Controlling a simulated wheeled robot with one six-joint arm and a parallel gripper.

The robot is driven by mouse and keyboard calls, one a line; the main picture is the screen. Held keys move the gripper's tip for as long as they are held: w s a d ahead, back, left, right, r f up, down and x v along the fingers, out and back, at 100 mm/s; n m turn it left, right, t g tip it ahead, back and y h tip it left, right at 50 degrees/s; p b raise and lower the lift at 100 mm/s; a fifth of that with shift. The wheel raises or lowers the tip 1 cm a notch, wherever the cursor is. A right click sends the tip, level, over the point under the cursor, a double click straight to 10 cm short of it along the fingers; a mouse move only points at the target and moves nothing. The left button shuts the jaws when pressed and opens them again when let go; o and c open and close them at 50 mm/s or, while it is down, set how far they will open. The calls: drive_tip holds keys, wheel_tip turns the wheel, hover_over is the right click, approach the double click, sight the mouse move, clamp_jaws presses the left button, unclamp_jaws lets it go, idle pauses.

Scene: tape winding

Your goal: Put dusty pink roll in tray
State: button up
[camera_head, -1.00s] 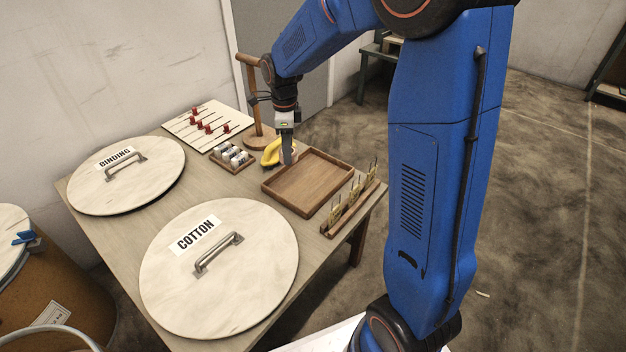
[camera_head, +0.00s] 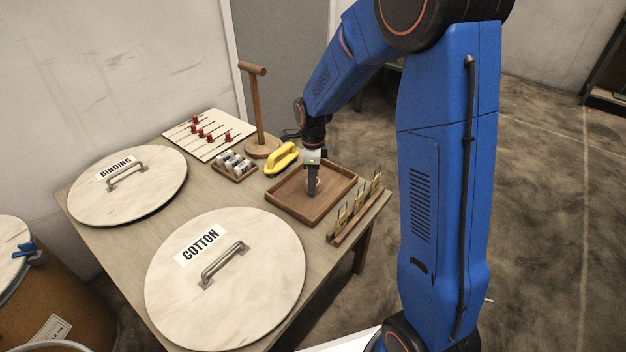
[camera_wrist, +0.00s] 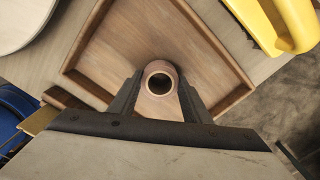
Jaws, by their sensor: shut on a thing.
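The dusty pink roll (camera_wrist: 158,106) is between the two fingers of my gripper (camera_wrist: 158,92) in the wrist view, with its round open end facing the camera. My gripper (camera_head: 313,190) is shut on the roll and points down over the wooden tray (camera_head: 338,203). The tray also shows in the wrist view (camera_wrist: 215,42), its floor behind the roll. In the head view the roll is mostly hidden by the fingers. I cannot tell whether the roll touches the tray floor.
A yellow-handled tool (camera_head: 281,160) lies just behind the tray, near a wooden post stand (camera_head: 257,110). A small box of rolls (camera_head: 234,166) is to the left. A slotted rack (camera_head: 357,212) stands at the tray's right. Round lids marked COTTON (camera_head: 225,285) and BINDING (camera_head: 127,187) cover the front and left.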

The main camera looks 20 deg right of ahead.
drive_tip(key=o, duration=1)
drive_tip(key=shift+f, duration=0.1)
wheel_tip(320, 180, up, 12)
drive_tip(key=s+d+r+n+t, duration=0.1)
drive_tip(key=s+d+r+n, duration=0.1)
drive_tip(key=s+r+n, duration=0.5)
drive_tip(key=shift+s+d+r+n+t, duration=0.35)
drive_tip(key=shift+s+d+n+t, duration=0.4)
drive_tip(key=shift+s+n, duration=2.7)
drive_tip(key=shift+s+d+r+n+t, duration=0.45)
drive_tip(key=shift+s+d+n, duration=0.85)
drive_tip(key=shift+s, duration=4)
drive_tip(key=shift+s+d+r+n+t, duration=0.3)
drive_tip(key=shift+s+d+n+t, duration=0.35)
drive_tip(key=shift+s+n, duration=2.95)
